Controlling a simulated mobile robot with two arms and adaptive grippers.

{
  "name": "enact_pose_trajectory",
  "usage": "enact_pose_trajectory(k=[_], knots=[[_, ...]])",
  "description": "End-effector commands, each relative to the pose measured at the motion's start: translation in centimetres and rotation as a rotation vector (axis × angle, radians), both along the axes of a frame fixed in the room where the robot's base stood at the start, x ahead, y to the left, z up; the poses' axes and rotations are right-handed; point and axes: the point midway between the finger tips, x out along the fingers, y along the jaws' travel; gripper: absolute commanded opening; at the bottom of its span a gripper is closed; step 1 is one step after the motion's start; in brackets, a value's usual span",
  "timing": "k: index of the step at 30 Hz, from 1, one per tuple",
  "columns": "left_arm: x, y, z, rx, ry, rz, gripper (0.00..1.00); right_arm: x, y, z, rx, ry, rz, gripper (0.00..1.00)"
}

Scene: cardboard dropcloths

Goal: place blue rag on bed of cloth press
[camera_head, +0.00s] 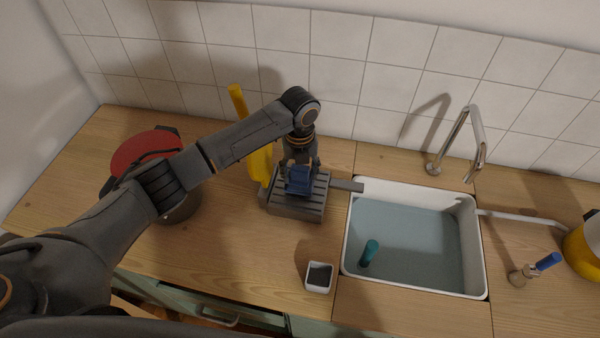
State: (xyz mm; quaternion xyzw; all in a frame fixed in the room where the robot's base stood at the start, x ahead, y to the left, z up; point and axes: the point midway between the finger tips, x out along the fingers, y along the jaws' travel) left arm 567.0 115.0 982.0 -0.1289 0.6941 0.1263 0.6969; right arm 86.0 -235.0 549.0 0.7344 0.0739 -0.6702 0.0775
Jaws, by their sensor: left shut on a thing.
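The blue rag (299,181) is a small folded dark-blue bundle at the grey slatted bed of the cloth press (290,209). The press stands on the wooden counter left of the sink, with a yellow upright part (259,163) at its left. My left gripper (299,168) points down over the bed and is shut on the blue rag. Whether the rag touches the slats is hard to tell. The fingers partly hide the rag and the back of the bed. My right gripper is not in view.
A white sink (352,240) with water and a teal-handled thing (370,251) lies to the right, with a faucet (471,140) behind. A small white dish (319,285) stands in front. A dark pot with a red lid (146,149) is left. A blue-handled tool (547,261) lies far right.

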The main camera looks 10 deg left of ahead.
Motion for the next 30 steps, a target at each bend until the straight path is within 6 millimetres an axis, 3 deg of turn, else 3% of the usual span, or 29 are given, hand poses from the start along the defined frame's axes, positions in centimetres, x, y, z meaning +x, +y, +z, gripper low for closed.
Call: enact_pose_trajectory(k=[4, 15, 16, 19, 30], knots=[[-0.1, -0.1, -1.4, 0.0, -0.001, 0.0, 0.41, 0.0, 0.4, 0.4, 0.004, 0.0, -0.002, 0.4], [0.0, 0.0, -2.0, 0.0, -0.001, 0.0, 0.4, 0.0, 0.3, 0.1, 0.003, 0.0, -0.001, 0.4], [0.0, 0.0, -1.9, 0.0, -0.001, 0.0, 0.63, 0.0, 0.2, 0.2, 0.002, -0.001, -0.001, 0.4], [0.0, 0.0, -1.9, 0.0, -0.001, 0.0, 0.8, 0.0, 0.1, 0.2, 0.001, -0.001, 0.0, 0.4], [0.0, -0.1, -1.4, 0.0, -0.002, 0.0, 0.8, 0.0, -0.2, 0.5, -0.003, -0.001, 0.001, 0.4]])
